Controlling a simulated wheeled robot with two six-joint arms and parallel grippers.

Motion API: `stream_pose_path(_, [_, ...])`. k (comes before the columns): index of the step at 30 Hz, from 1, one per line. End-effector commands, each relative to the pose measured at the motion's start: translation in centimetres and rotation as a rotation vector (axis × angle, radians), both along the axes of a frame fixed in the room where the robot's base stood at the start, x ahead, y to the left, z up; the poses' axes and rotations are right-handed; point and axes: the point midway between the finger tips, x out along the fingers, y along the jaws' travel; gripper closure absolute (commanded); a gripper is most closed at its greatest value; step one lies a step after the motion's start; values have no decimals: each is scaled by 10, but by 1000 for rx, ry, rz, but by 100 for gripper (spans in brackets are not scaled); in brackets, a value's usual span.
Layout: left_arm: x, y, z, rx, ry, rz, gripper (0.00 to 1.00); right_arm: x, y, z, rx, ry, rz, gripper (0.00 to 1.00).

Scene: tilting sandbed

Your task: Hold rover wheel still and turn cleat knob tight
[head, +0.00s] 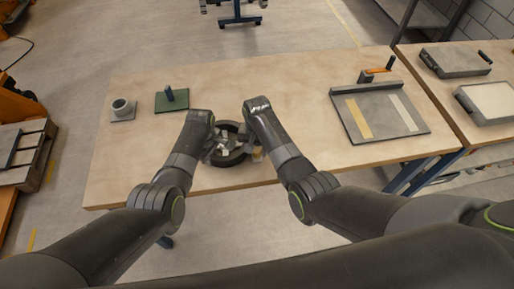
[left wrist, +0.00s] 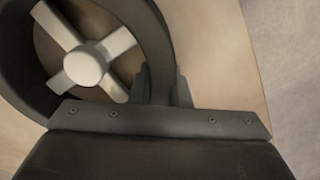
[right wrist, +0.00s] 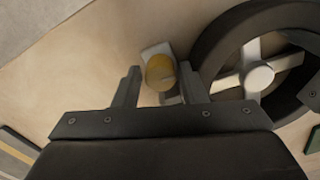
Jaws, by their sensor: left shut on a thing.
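The rover wheel (head: 229,160) has a dark rim and a pale four-spoke hub, and lies flat on the table. In the left wrist view the wheel's rim (left wrist: 158,45) passes between the fingers of my left gripper (left wrist: 163,88), which is shut on it. An amber knob (right wrist: 160,72) stands on a pale block beside the wheel (right wrist: 210,50). The fingers of my right gripper (right wrist: 158,88) are open on either side of the knob, with a gap at the left finger. In the head view the knob (head: 257,153) is small and partly hidden by my right arm.
A grey tray with two strips (head: 380,113) lies at the right. More fixtures (head: 455,62) stand on the second table. The wooden table (head: 285,80) is clear behind the wheel.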

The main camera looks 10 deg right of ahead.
Motion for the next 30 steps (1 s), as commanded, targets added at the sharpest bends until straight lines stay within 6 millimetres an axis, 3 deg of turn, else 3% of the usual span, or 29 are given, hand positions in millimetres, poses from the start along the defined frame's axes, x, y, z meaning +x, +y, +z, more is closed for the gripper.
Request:
stream_pose_path(2, [0, 0, 0, 0, 0, 0, 100, 0, 0, 0, 0, 0, 0, 65])
stream_pose_path(9, [0, 0, 0, 1, -1, 1, 100, 0, 0, 0, 0, 0, 0, 94])
stream_pose_path(14, [0, 0, 0, 1, -1, 1, 100, 0, 0, 0, 0, 0, -39, 95])
stream_pose_path(24, [0, 0, 0, 1, -1, 1, 100, 0, 0, 0, 0, 0, -287, 95])
stream_pose_path(30, [0, 1, 0, 1, -1, 1, 100, 0, 0, 0, 0, 0, -321, 95])
